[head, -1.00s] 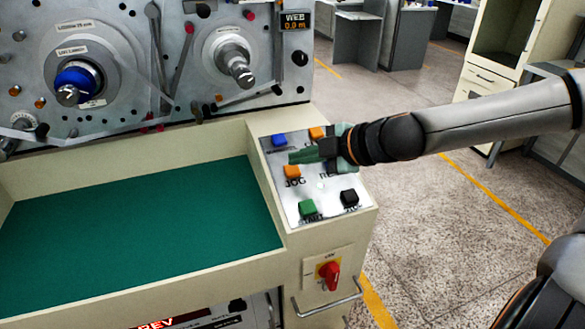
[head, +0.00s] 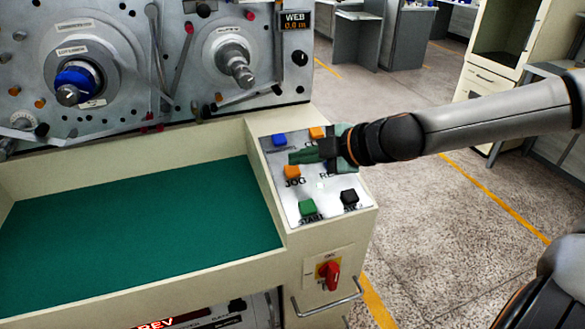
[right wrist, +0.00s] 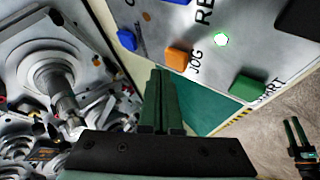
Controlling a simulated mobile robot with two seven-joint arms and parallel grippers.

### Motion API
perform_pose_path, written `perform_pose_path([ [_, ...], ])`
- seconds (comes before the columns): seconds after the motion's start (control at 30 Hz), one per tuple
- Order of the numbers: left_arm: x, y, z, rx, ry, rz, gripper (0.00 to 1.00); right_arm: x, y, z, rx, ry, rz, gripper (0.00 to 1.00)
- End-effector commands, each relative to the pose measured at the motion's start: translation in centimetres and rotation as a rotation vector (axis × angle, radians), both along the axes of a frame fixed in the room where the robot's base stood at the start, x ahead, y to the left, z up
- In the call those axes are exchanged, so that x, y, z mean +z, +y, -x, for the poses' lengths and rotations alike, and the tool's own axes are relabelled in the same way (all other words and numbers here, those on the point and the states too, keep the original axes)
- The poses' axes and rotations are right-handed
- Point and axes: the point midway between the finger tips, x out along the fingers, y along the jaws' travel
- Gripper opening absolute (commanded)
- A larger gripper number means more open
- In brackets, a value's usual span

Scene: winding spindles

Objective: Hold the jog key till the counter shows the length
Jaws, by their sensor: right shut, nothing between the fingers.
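The jog key (head: 292,172) is an orange block with the label JOG on the sloped panel (head: 278,189). It also shows in the right wrist view (right wrist: 179,60). My right gripper (head: 291,157) is shut and empty; its green fingers hover over the panel between the blue key (head: 279,140) and the jog key. In the right wrist view its fingertips (right wrist: 161,72) appear beside the jog key, apart from it. The counter (head: 296,23), marked WEB, reads 0.0 m. My left gripper (right wrist: 295,134) shows small in the right wrist view, fingers apart and empty.
Near the jog key are a second orange key (head: 317,133), a green START key (head: 308,207) and a black key (head: 349,197). A red switch (head: 329,272) is on the front face. A recessed green bed (head: 140,225) lies left of the panel.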

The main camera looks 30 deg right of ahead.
Motion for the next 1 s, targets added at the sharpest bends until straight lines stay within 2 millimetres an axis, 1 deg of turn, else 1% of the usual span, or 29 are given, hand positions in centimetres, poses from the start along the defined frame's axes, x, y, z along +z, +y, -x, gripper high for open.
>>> perform_pose_path([
  [0.2,-0.5,0.0,0.0,0.000,0.000,0.000,0.50,-0.8,0.0,-0.2,0.000,0.000,0.000,0.00],
  [0.57,-0.5,0.0,0.0,0.000,0.000,0.000,0.50,-0.8,-0.1,-0.2,0.000,0.000,0.000,0.00],
  [1.0,-0.9,0.0,0.0,0.000,0.000,0.000,0.50,-1.3,-0.1,-0.3,0.000,0.000,0.000,0.00],
])
